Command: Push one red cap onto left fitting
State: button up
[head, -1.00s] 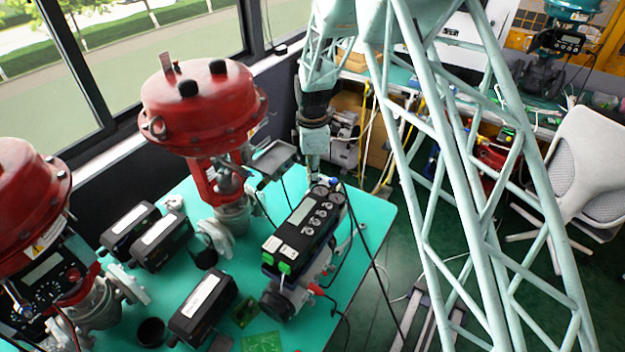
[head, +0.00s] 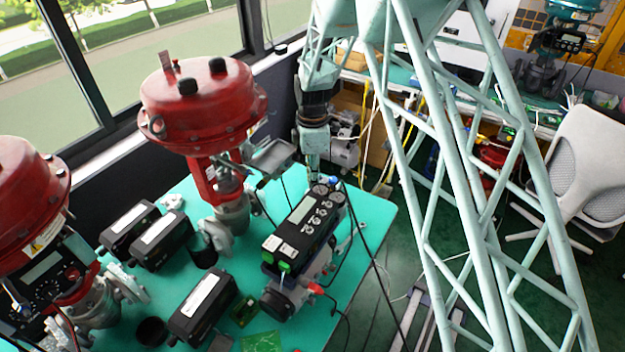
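My gripper (head: 312,172) points down at the far end of the black positioner box (head: 305,228), near its round gauges. It is small in the head view, and its fingertips are partly hidden by the box. I cannot tell whether it is open or shut, or whether it holds anything. The box carries a display, round buttons and green connectors (head: 287,258) at its near end. A blue fitting (head: 335,182) shows at its far right corner. A small red piece (head: 317,289) sits low beside the near end; I cannot tell whether it is a cap. The left fitting cannot be made out.
Red actuators (head: 200,105) on valves stand on the green table (head: 375,215). Black boxes (head: 203,305) lie at its left and front. Cables run off the right edge. A white chair (head: 585,165) stands at right.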

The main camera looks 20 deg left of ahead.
jog(key=shift+f, duration=0.6)
dwell(1.1)
jog(key=shift+o, duration=0.7)
jog(key=o, duration=0.5)
jog(key=shift+r, duration=0.1)
jog(key=shift+r, duration=5.9)
jog(key=shift+r, duration=0.15)
